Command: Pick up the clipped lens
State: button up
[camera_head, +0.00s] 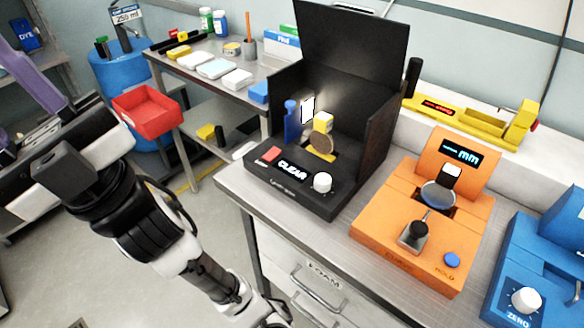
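A round brownish lens (322,143) stands upright inside the black open-fronted box (318,200), below a small yellow block (323,122) that looks like its clip. A grey lens-like disc (437,194) lies in the orange gauge (420,262) to the right, under its plunger. I cannot tell for certain which one the task means. My arm fills the lower left, well apart from both. No gripper fingers can be made out, so neither their opening nor anything in them shows.
The black box has a raised back panel and side walls around the lens. A blue bottle-shaped piece (291,121) stands left of it. A blue device (540,270) sits at the right. A red bin (148,111) is beside the back table. Little bench top is free.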

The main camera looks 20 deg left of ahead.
aim_at(322, 145)
jog(key=i+u, duration=0.1)
jog(key=u, duration=0.3)
jog(key=i+l+u, duration=0.1)
jog(key=u, duration=0.25)
jog(key=l+u, duration=0.15)
jog(key=u, duration=0.25)
jog(key=i+l+u, duration=0.1)
jog(key=u, duration=0.25)
